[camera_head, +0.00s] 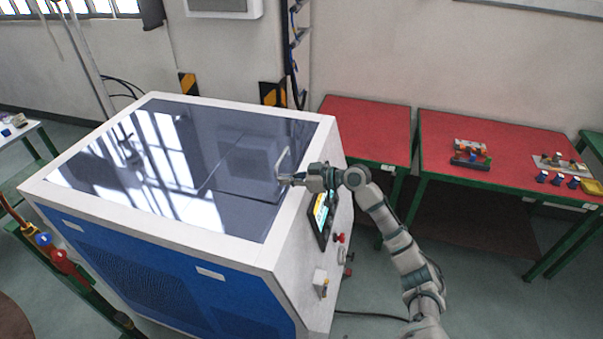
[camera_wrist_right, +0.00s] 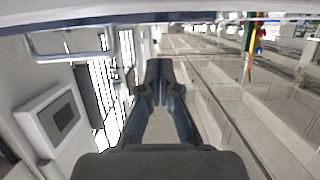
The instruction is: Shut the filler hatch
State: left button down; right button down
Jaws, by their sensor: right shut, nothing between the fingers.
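The gas generator (camera_head: 262,235) is a blue and white cabinet with a dark glossy top. The filler hatch (camera_head: 240,160) appears as a dark panel at the right of that top, with a pale bar handle (camera_head: 284,162) near its right edge. Reflections hide whether the panel lies flush or is slightly raised. My right gripper (camera_head: 287,180) is at the top's right edge, close to the handle's lower end; contact cannot be told. In the right wrist view its fingers (camera_wrist_right: 158,88) are together and empty, with the handle (camera_wrist_right: 72,55) up and to the left. My left gripper is out of view.
A control panel (camera_head: 321,215) and red knobs are on the cabinet's right side, below my right arm. Red-topped tables (camera_head: 370,128) stand behind at the right, one with several small items. A rail with coloured fittings (camera_head: 62,262) is at the left.

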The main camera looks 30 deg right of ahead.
aim_at(290, 193)
notch_tip(290, 193, down, 3)
jog(key=shift+s+r, duration=0.15)
jog(key=shift+d+f, duration=0.2)
jog(key=shift+d, duration=0.1)
